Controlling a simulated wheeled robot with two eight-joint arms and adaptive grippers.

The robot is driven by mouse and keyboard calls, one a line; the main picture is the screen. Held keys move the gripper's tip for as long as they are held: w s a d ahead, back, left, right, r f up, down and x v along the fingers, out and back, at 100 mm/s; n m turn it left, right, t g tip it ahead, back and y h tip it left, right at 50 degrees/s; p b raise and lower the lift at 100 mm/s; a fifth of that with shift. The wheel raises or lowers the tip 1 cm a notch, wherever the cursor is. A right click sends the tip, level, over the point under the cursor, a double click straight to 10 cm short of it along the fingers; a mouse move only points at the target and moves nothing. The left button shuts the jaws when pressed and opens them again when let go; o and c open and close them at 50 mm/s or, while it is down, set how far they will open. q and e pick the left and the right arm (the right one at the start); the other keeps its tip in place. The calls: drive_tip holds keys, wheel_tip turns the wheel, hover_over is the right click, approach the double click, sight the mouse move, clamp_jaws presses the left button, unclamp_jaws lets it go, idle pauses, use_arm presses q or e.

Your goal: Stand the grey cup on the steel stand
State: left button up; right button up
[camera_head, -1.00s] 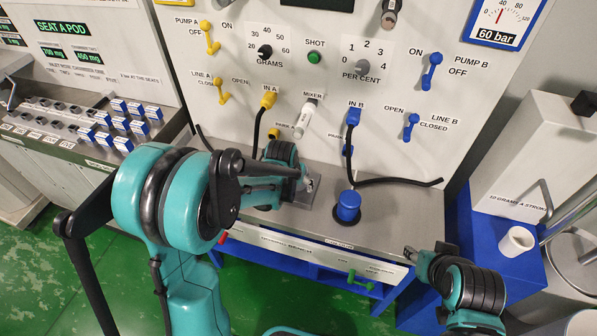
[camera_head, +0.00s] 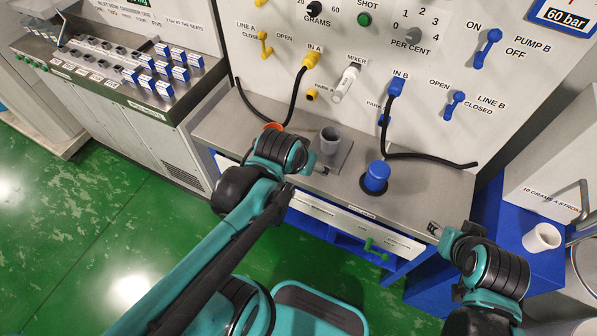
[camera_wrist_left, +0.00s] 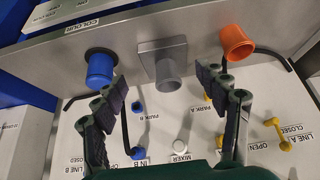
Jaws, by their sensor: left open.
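The grey cup (camera_head: 329,141) stands upright on the steel stand (camera_head: 343,153), a flat square plate on the counter. The cup (camera_wrist_left: 168,74) and the stand (camera_wrist_left: 150,50) also show in the left wrist view. My left gripper (camera_head: 319,168) is near the stand, on its front side. In the left wrist view my left gripper (camera_wrist_left: 164,84) is open, its fingers spread wide to either side of the cup and apart from it. My right gripper (camera_head: 434,229) is in front of the counter, away from the cup; its fingers are too small to read.
A blue cup (camera_head: 376,177) stands on a dark ring right of the stand. An orange cup (camera_wrist_left: 237,44) is on the stand's other side, mostly hidden by my left arm in the head view. Black hoses hang from the panel. A white cup (camera_head: 542,237) stands far right.

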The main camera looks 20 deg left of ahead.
use_arm(q)
drive_tip(key=shift+t, duration=0.5)
drive_tip(key=s, duration=0.1)
drive_tip(key=s+r, duration=0.1)
drive_tip(key=s, duration=0.1)
drive_tip(key=s+r, duration=0.1)
drive_tip(key=s, duration=0.1)
